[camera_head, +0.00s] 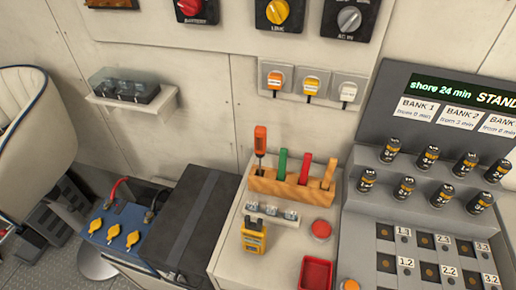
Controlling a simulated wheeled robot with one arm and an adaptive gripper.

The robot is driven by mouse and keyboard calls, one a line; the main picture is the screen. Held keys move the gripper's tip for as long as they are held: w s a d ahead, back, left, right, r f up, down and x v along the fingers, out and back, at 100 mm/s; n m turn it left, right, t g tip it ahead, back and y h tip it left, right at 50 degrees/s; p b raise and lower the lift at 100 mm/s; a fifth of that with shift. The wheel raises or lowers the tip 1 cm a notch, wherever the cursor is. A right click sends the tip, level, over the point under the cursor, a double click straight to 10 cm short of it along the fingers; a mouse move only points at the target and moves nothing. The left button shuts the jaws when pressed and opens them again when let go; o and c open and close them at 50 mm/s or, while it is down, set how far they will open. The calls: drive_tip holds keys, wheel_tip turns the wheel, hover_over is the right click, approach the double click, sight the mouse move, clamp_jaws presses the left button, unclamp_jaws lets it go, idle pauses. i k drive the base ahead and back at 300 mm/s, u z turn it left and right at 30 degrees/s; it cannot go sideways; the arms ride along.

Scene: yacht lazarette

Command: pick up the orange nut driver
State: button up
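The orange nut driver (261,141) stands upright at the left end of a wooden rack (290,187) on the light counter. Its orange handle is up and a thin dark shaft runs down to the rack. To its right in the same rack stand a green-handled tool (282,164), a red-handled tool (305,170) and a yellow-orange tool (328,173). My gripper is not in view, so I cannot see its state.
In front of the rack are a small strip of clear parts (272,213), a yellow meter (253,236), a red button (320,230) and a red tray (316,272). A grey console (430,215) stands to the right, a dark box (187,219) to the left.

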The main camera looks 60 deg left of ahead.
sight(260, 132)
drive_tip(key=u, duration=2.2)
drive_tip(key=k, duration=1.1)
drive_tip(key=u, duration=1.15)
drive_tip(key=i, duration=1.4)
drive_tip(key=z, duration=0.7)
drive_tip(key=i, duration=0.5)
drive_tip(key=z, duration=0.45)
